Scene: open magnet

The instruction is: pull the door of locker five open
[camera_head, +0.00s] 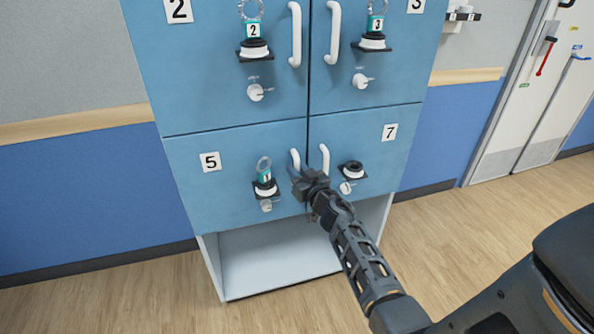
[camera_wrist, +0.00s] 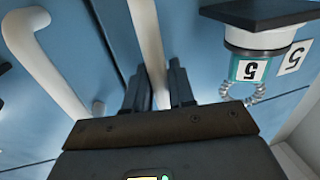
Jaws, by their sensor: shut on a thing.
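The blue door of locker five (camera_head: 220,200) is at the lower left of the cabinet, marked with a "5" plate (camera_head: 209,162). It looks flush with the cabinet front. Its white bar handle (camera_head: 295,158) is at the door's right edge. My gripper (camera_head: 300,180) is at this handle and hides its lower part. In the wrist view, the white handle (camera_wrist: 147,40) runs between the two dark fingers of my gripper (camera_wrist: 160,88), which are shut on it. A magnetic lock with a teal "5" tag (camera_wrist: 250,68) and chain sits on the door beside the handle.
Locker seven's door (camera_head: 385,165) with its own handle (camera_head: 325,160) is close on the right. Lockers two and three are above. A white open compartment (camera_head: 270,265) is below. The wooden floor in front is clear. A white door (camera_head: 525,90) stands far right.

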